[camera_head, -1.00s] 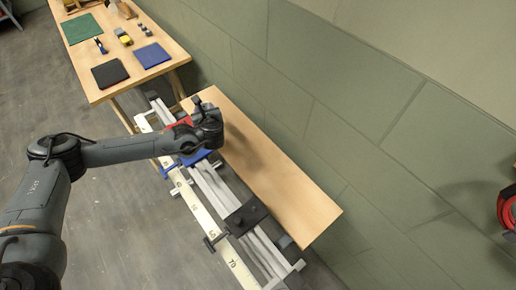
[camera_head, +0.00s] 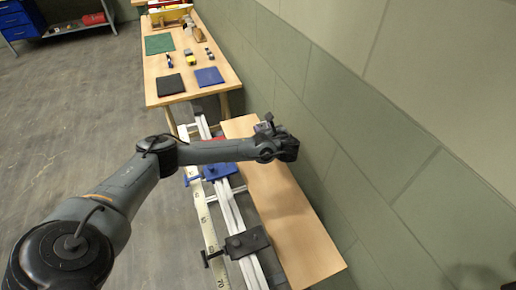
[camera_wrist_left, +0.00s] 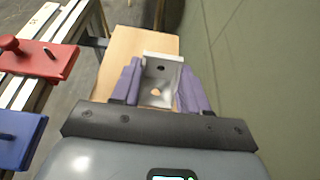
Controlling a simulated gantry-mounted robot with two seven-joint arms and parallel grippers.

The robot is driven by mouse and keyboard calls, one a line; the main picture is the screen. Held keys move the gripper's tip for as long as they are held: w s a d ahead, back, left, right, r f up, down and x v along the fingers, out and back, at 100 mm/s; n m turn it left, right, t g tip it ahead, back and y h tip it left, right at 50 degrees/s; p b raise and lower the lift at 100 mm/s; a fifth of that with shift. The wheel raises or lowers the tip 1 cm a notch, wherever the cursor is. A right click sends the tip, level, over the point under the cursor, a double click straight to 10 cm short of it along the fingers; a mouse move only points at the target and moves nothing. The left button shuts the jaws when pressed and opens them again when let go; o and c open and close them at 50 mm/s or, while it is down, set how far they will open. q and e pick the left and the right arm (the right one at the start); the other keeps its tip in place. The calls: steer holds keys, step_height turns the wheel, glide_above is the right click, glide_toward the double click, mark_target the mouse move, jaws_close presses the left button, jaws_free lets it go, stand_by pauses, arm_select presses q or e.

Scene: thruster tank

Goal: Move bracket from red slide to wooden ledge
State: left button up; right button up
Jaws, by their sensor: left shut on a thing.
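My left gripper (camera_head: 263,127) is above the far part of the wooden ledge (camera_head: 290,222) in the head view. In the left wrist view its purple fingers (camera_wrist_left: 159,92) are shut on the bracket (camera_wrist_left: 156,70), a light grey metal piece with holes. The wooden ledge (camera_wrist_left: 121,48) shows behind and below the bracket; whether they touch I cannot tell. In the head view the arm mostly hides the red slide. My right gripper is out of view.
A blue slide (camera_head: 219,171) and a black slide (camera_head: 246,242) sit on the rail beside a ruler (camera_head: 212,236). The green wall (camera_head: 355,130) runs close along the ledge's right side. A table (camera_head: 180,62) with mats and small tools stands beyond. The ledge's near part is clear.

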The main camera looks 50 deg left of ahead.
arm_select(q)
steer(key=a+f, duration=0.1)
steer(key=a, duration=0.1)
steer(key=a+f+b, duration=0.1)
steer(key=a+f, duration=0.1)
steer(key=a, duration=0.1)
steer(key=a+f+b, duration=0.1)
steer(key=a+f, duration=0.1)
steer(key=a, duration=0.1)
steer(key=shift+s+a+f, duration=0.2)
steer(key=shift+s+f, duration=0.05)
steer(key=shift+s, duration=0.15)
steer(key=shift+a+f, duration=0.2)
steer(key=shift+f+b, duration=0.95)
steer(key=shift+f, duration=1)
steer(key=o, duration=1.1)
steer(key=shift+f, duration=0.1)
steer(key=shift+c, duration=0.2)
